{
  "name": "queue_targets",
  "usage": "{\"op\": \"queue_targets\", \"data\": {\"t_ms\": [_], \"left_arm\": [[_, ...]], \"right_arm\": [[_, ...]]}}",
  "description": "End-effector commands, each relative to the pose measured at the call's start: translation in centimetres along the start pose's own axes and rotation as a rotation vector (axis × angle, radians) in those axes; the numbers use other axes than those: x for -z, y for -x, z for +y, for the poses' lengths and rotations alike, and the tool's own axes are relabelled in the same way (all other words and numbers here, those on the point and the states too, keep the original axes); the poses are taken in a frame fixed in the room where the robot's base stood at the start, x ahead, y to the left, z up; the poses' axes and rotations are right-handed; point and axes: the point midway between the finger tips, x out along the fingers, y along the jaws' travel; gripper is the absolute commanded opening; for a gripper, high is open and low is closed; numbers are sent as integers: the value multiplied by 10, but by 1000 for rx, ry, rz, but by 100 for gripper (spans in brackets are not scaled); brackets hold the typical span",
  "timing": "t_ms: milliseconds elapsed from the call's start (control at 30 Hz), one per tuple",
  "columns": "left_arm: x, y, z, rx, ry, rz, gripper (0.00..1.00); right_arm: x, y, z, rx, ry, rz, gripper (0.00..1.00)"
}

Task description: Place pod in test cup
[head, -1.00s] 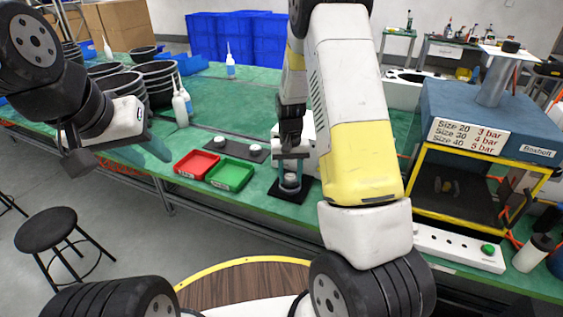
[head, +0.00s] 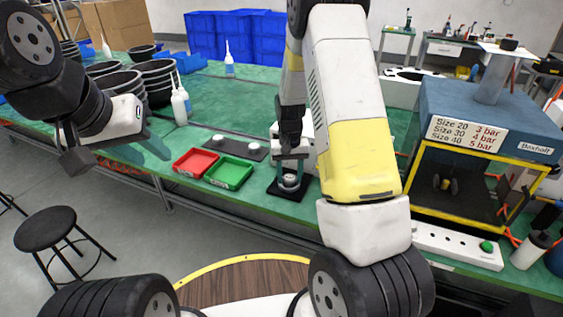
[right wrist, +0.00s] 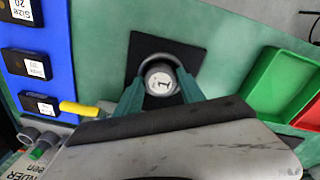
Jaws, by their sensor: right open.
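A round pod (right wrist: 160,82) with a pale top and a dark mark sits upright inside the ring of the test cup, whose rim (right wrist: 157,58) shows in the right wrist view. The cup stands on a black square plate (right wrist: 190,54), which also shows in the head view (head: 287,196). My right gripper (right wrist: 161,94) is open, with its teal fingers on either side of the pod; whether they touch it is unclear. In the head view it points down at the cup (head: 290,172). My left gripper (head: 112,158) hangs at the left, away from the cup; its jaws are unclear.
A red tray (head: 195,163) and a green tray (head: 229,174) lie left of the cup. A yellow-framed chamber (head: 478,154) stands at the right. A blue holder (right wrist: 38,50) with size labels is near my right gripper.

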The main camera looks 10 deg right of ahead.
Motion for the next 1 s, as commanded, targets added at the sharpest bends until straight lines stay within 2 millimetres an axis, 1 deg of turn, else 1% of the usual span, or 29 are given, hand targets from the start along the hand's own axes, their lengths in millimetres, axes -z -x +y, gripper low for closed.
{"op": "queue_targets", "data": {"t_ms": [33,133,267,367,467,600,733,800,900,1000], "left_arm": [[0,0,0,0,0,0,36],[0,0,0,0,0,0,36],[0,0,0,0,0,0,36],[0,0,0,0,0,0,36],[0,0,0,0,0,0,36],[0,0,0,0,0,0,36],[0,0,0,0,0,0,36],[0,0,0,0,0,0,36],[0,0,0,0,0,0,36],[0,0,0,0,0,0,36]], "right_arm": [[-3,-5,-5,3,5,-8,63],[-4,-5,-5,3,5,-8,63],[-3,1,-5,4,6,-7,63],[-2,16,-4,4,5,-3,63],[-1,37,-4,4,5,-1,63],[0,71,-3,4,3,1,63],[0,98,-2,2,3,1,63],[0,110,-2,2,3,0,63],[0,122,-2,2,3,-1,63],[-1,129,-2,3,3,-1,63]]}}
